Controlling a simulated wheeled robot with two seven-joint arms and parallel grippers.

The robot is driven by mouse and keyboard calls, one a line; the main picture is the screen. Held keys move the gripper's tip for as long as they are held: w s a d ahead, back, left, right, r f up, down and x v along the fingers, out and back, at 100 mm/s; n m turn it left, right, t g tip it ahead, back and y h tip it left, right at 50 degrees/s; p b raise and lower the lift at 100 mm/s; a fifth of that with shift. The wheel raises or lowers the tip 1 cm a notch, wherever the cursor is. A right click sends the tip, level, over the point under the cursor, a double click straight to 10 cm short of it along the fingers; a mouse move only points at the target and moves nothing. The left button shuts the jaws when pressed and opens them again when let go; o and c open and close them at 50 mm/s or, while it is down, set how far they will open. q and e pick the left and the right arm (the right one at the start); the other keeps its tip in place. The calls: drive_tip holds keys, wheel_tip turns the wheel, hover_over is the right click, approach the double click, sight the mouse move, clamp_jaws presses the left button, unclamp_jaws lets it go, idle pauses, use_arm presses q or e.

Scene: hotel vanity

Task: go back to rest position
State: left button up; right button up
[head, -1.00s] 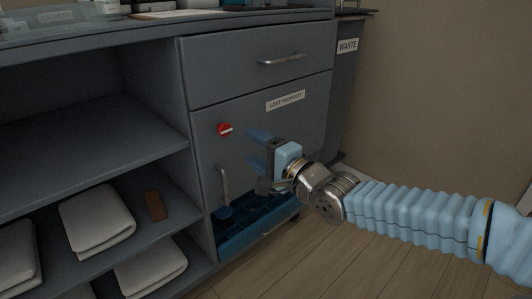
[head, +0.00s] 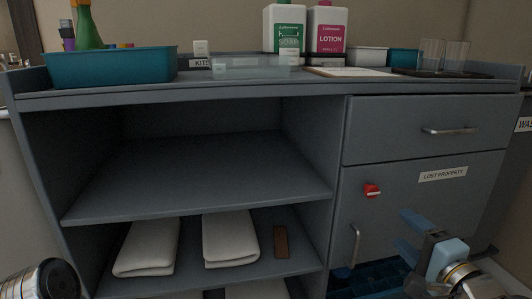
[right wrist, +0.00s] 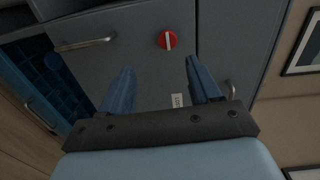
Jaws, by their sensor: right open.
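My right gripper (head: 404,233) is at the lower right of the head view, in front of the grey cabinet door labelled LOST PROPERTY. Its two blue fingers are apart with nothing between them. In the right wrist view the open fingers (right wrist: 159,66) point towards the grey front with the red knob (right wrist: 168,39), and no contact shows. My left gripper is not in view; a dark rounded part of mine shows at the bottom left of the head view.
The door has a red knob (head: 372,190) and a handle (head: 354,245). A blue compartmented tray (head: 372,277) is low beside my right gripper. Folded towels (head: 231,238) and a brown block (head: 281,242) lie on a shelf. A teal bin (head: 112,68) and bottles stand on the counter.

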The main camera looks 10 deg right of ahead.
drive_tip(key=w+a+f+n+g+p, duration=0.2)
drive_tip(key=a+f+n+g, duration=0.1)
drive_tip(key=f, duration=0.4)
drive_tip(key=w+a+f+n+g+y+p, duration=0.1)
drive_tip(key=w+a+f+n+g+p, duration=0.2)
drive_tip(key=f, duration=0.4)
drive_tip(key=w+a+f+n+g+p, duration=0.1)
drive_tip(key=w+a+f+n+g, duration=0.1)
drive_tip(key=a+f+g, duration=0.3)
drive_tip(key=s+a+f+n+g+p, duration=0.2)
drive_tip(key=s+a+f, duration=0.3)
drive_tip(key=f, duration=0.5)
drive_tip(key=s+a+f+n+g+y+p, duration=0.1)
drive_tip(key=s+a+f+n+g+p, duration=0.1)
drive_tip(key=s+f, duration=0.8)
drive_tip(key=a+f+n+g, duration=0.1)
drive_tip(key=a+n, duration=0.1)
drive_tip(key=a, duration=0.1)
drive_tip(key=shift+s+f+n+g+y, duration=0.25)
drive_tip(key=shift+s+n+g+y, duration=0.05)
drive_tip(key=shift+n+g, duration=0.1)
